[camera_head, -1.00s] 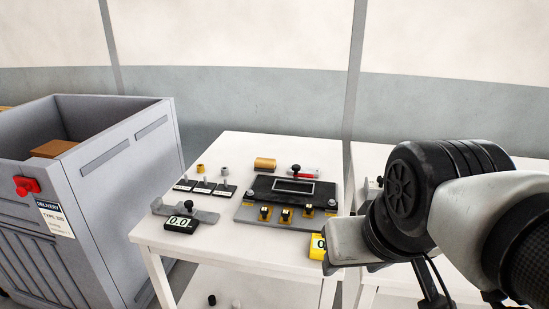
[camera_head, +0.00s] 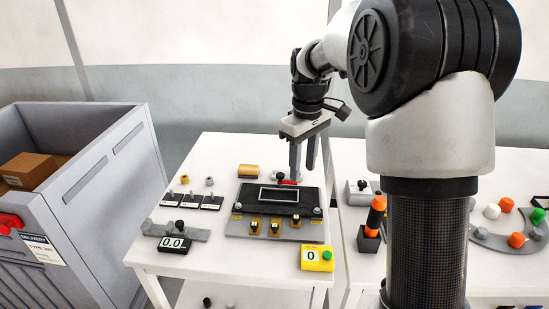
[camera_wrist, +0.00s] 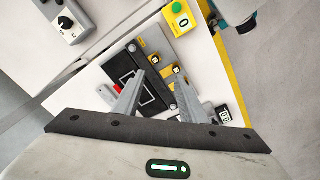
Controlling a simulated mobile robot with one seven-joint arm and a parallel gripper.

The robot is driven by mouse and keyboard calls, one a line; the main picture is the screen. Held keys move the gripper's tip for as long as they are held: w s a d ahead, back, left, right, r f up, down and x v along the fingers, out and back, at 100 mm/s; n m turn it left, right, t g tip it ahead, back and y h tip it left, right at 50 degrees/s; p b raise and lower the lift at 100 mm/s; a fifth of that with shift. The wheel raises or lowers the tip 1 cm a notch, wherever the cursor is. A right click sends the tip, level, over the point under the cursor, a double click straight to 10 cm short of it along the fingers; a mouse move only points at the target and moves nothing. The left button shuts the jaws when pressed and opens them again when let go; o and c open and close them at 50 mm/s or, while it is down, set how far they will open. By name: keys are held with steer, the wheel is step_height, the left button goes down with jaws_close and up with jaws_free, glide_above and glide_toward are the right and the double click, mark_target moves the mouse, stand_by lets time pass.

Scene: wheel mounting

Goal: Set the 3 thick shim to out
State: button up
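A dark fixture plate (camera_head: 235,228) with a framed window lies on the white table. Several small yellow-and-black pieces stand along its front edge, including a left one (camera_head: 254,226), a middle one (camera_head: 275,227) and a right one (camera_head: 296,221). Their labels are too small to read, so I cannot tell which is the 3 thick shim. The wrist view shows a yellow piece (camera_wrist: 155,61) near the fingers. My gripper (camera_head: 303,173) hangs above the back right of the fixture, fingers pointing down. In the wrist view its fingertips (camera_wrist: 158,80) are apart with nothing between them.
Three small posts on black label plates (camera_head: 189,201) stand left of the fixture. A gauge reading 0.0 (camera_head: 174,244) and a yellow counter reading 0 (camera_head: 317,258) sit near the front. A brass cylinder (camera_head: 248,171) lies behind. A grey delivery bin (camera_head: 95,190) stands left.

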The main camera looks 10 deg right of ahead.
mark_target(297, 217)
steer(key=shift+n+g, duration=0.3)
steer(key=shift+n, duration=0.1)
steer(key=w+f, duration=0.1)
steer(key=f, duration=0.5)
steer(key=w+f+b, duration=0.1)
steer(key=f, duration=0.6)
steer(key=w+f+b, duration=0.1)
steer(key=f, duration=0.5)
steer(key=shift+w+f, duration=0.15)
steer(key=shift+f, duration=0.2)
jaws_close()
